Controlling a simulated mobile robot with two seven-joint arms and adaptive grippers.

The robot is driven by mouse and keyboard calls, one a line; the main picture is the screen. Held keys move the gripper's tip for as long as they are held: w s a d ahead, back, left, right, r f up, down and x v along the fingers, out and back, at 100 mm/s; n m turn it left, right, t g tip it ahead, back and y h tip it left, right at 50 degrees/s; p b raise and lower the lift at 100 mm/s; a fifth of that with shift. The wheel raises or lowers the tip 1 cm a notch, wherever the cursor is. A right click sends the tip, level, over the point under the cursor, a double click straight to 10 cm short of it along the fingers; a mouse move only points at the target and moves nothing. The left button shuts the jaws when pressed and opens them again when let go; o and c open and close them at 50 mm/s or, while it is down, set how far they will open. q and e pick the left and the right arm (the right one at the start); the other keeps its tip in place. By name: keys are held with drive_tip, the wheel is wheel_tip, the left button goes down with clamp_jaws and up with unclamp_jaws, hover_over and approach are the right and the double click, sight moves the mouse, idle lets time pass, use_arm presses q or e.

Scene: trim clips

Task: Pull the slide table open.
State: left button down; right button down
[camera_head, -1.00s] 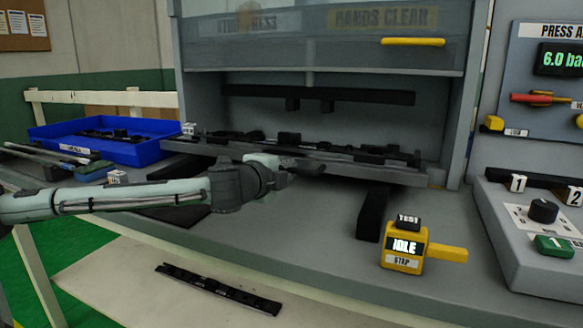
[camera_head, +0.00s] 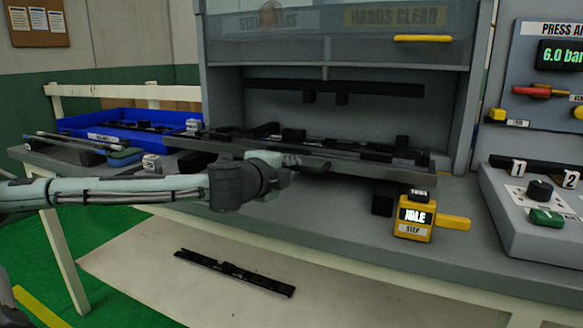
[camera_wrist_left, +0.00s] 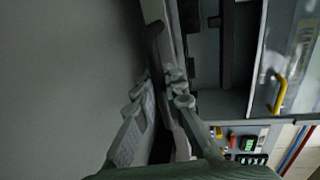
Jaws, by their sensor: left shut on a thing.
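The slide table (camera_head: 370,166) is a wide grey tray at the front of the press opening in the head view. Black trim parts lie on it, and it sticks out over the bench. My left gripper (camera_head: 292,163) reaches in from the left to the middle of its front edge. It is shut on the slide table's dark handle, which shows in the left wrist view (camera_wrist_left: 155,45) running up from between my fingers (camera_wrist_left: 162,97). In the head view the gripper largely hides the handle. My right gripper is in neither view.
A blue bin (camera_head: 88,136) and dark tools are at left. A black strip (camera_head: 235,272) lies on a pale mat below. The knob panel (camera_head: 520,215) is at right.

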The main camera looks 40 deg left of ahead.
use_arm(q)
drive_tip(key=c, duration=1.6)
unclamp_jaws()
drive_tip(key=v, duration=0.7)
drive_tip(key=shift+s+r, duration=0.1)
drive_tip(key=shift+s, duration=0.1)
